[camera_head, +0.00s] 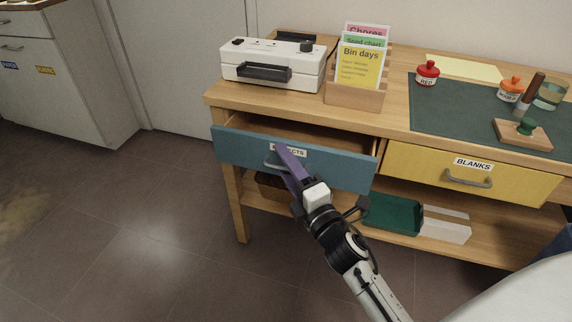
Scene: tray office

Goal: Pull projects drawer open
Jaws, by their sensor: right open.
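The blue projects drawer (235,147) is under the left part of the wooden desk. It stands partly open, with its wooden inside showing behind the front. Its label (299,153) is partly covered by my gripper. Its grey handle (271,164) shows just left of the purple finger. My right gripper (281,151) is open, with its finger in front of the drawer front beside the handle. I cannot tell whether it touches the handle. My left gripper is out of view.
The yellow blanks drawer (420,171) to the right is shut. A white machine (290,62) and a card holder (354,97) stand on the desk. A green tray (392,214) sits on the lower shelf. The floor (130,230) in front at left is clear.

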